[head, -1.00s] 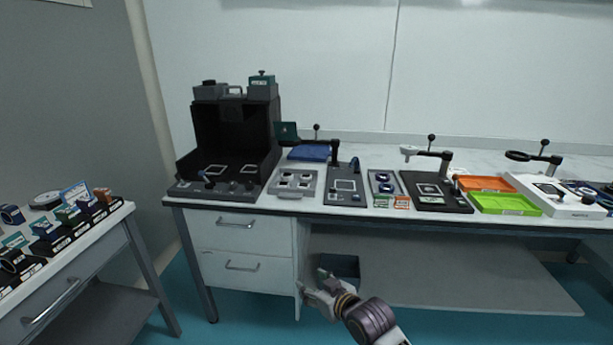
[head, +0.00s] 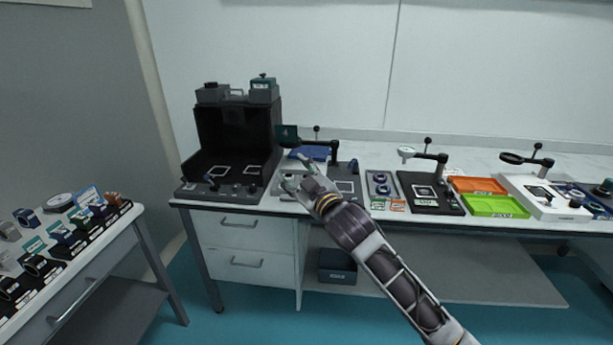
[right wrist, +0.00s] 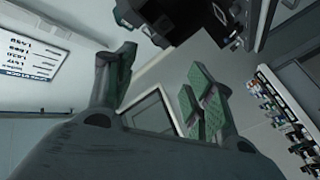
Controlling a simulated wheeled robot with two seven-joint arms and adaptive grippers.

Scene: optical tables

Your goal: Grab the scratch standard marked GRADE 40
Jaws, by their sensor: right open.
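No GRADE 40 marking can be read in these views, so I cannot tell which piece is the scratch standard. My right gripper (head: 294,173) is open and empty, with its arm rising from the lower right in the head view. It is in front of the grey tray of small square pieces, covering much of it; whether it is above the tray or touching it is unclear. In the right wrist view the two green-padded fingers (right wrist: 160,95) are spread apart with nothing held between them. My left gripper is not in view.
A black viewing booth (head: 235,140) stands left of the gripper. A dark fixture with an arm (head: 345,185) is just right of it. Further right are an orange tray (head: 478,185) and a green tray (head: 495,206). A side table (head: 75,270) at left holds several small labelled items.

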